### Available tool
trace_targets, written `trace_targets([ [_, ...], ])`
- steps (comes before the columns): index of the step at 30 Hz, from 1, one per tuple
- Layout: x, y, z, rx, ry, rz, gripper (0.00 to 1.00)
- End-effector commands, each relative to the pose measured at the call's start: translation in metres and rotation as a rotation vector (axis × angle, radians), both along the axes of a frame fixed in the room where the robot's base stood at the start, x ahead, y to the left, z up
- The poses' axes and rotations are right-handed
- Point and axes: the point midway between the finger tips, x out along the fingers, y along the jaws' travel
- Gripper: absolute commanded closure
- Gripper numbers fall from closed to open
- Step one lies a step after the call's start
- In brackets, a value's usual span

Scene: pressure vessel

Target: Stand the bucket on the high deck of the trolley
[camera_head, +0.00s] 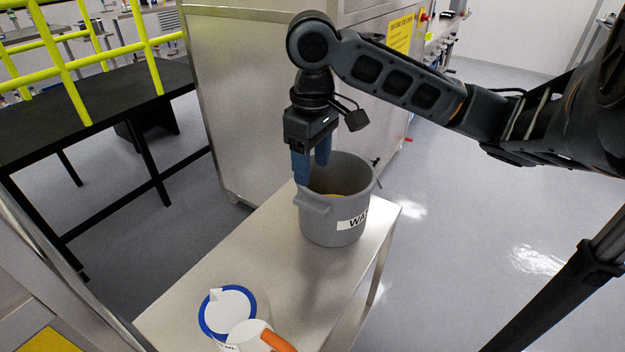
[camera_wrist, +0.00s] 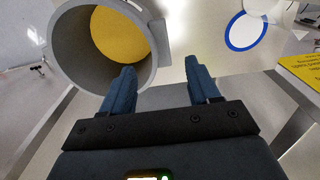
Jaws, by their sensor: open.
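The grey bucket (camera_head: 325,222) stands upright on a steel tabletop (camera_head: 262,262), near its far right end. It has a white label, partly readable as "WA", and something yellow inside; its open mouth also shows in the wrist view (camera_wrist: 75,70). My gripper (camera_head: 311,172) is open and points down at the bucket's left rim. In the wrist view, one finger overlaps the bucket mouth and the other is outside, with the rim and side lug between them. Contact with the rim cannot be told. I cannot tell whether this steel top is the trolley's deck.
A blue-ringed white container (camera_head: 228,311) and a white jug with an orange handle (camera_head: 278,341) are at the tabletop's near end. A large steel cabinet (camera_head: 235,100) stands behind. A black platform (camera_head: 95,130) with yellow rails is at left. Floor at right is open.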

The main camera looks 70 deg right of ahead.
Motion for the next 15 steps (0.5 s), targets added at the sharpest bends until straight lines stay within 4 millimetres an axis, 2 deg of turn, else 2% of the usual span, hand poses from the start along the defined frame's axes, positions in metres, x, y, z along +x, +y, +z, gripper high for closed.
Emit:
trace_targets([
  [4,0.000,0.000,0.011,-0.001,0.000,0.001,0.39],
  [11,0.003,0.003,0.012,0.006,-0.013,0.005,0.39],
  [14,0.024,0.020,0.012,0.041,-0.083,0.030,0.39],
  [15,0.038,0.032,0.013,0.065,-0.133,0.046,0.39],
])
